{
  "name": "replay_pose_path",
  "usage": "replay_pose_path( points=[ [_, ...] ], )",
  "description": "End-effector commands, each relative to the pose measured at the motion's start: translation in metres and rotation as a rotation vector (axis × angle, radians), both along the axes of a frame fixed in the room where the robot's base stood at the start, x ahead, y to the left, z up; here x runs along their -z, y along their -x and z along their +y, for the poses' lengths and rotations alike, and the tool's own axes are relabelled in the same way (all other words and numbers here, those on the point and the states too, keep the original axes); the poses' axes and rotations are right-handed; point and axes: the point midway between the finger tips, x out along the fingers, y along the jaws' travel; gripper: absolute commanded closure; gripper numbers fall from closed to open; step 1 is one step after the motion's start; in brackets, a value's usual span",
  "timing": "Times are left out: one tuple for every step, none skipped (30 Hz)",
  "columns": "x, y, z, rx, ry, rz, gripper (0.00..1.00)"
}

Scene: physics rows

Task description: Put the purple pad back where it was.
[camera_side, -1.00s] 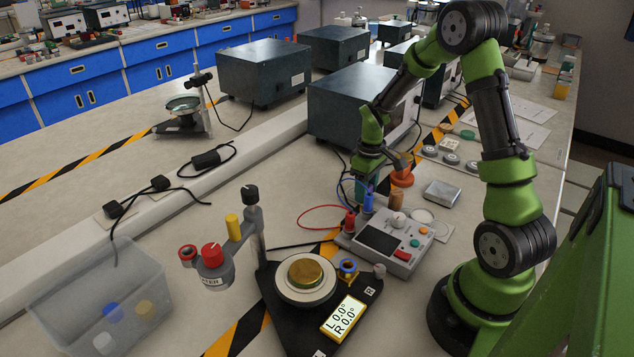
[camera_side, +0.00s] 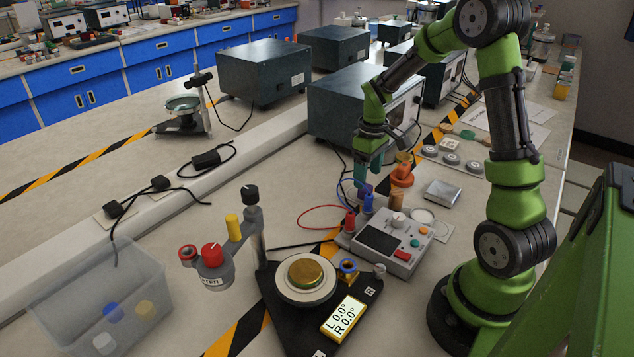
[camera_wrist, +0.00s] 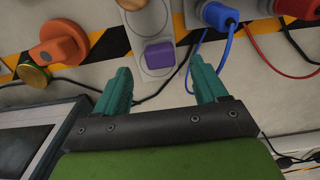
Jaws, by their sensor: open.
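The purple pad (camera_wrist: 160,54) lies on a pale grey strip (camera_wrist: 153,26) with outlined circles, within one of the circles, in the wrist view. In the side view my gripper (camera_side: 368,172) hangs just above the pad; the strip there is mostly hidden.
An orange knob-like object (camera_wrist: 58,45) and a brass cylinder (camera_wrist: 33,75) stand to the left in the wrist view. A grey meter box (camera_side: 385,243) and a dark cabinet (camera_side: 345,105) flank the spot.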

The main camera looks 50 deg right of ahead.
Motion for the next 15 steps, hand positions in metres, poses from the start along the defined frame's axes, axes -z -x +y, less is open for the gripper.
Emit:
replay_pose_path(
  points=[
    [-0.013, -0.001, 0.000, 0.001, 0.003, -0.006, 0.28],
    [-0.019, -0.001, 0.000, 0.001, 0.003, -0.006, 0.28],
    [-0.028, -0.001, 0.000, 0.000, 0.003, -0.005, 0.28],
    [-0.033, -0.001, 0.000, -0.001, 0.003, -0.004, 0.28],
    [-0.039, 0.000, 0.000, 0.001, 0.002, -0.004, 0.28],
    [-0.045, 0.000, 0.000, 0.001, 0.002, -0.004, 0.28],
    [-0.049, 0.000, 0.000, 0.000, 0.002, -0.004, 0.28],
    [-0.053, 0.000, 0.000, 0.000, 0.001, -0.003, 0.28],
    [-0.058, 0.000, 0.000, 0.000, 0.002, -0.002, 0.28],
    [-0.060, 0.000, 0.000, 0.001, 0.001, -0.001, 0.28],
    [-0.063, 0.000, 0.000, 0.001, 0.001, -0.001, 0.28],
    [-0.066, 0.000, 0.000, 0.001, 0.002, -0.003, 0.28],
    [-0.069, 0.000, 0.002, 0.002, 0.002, -0.006, 0.28],
    [-0.072, 0.001, 0.005, 0.005, 0.003, -0.012, 0.28],
    [-0.078, 0.001, 0.011, 0.009, 0.006, -0.025, 0.28]
  ],
)
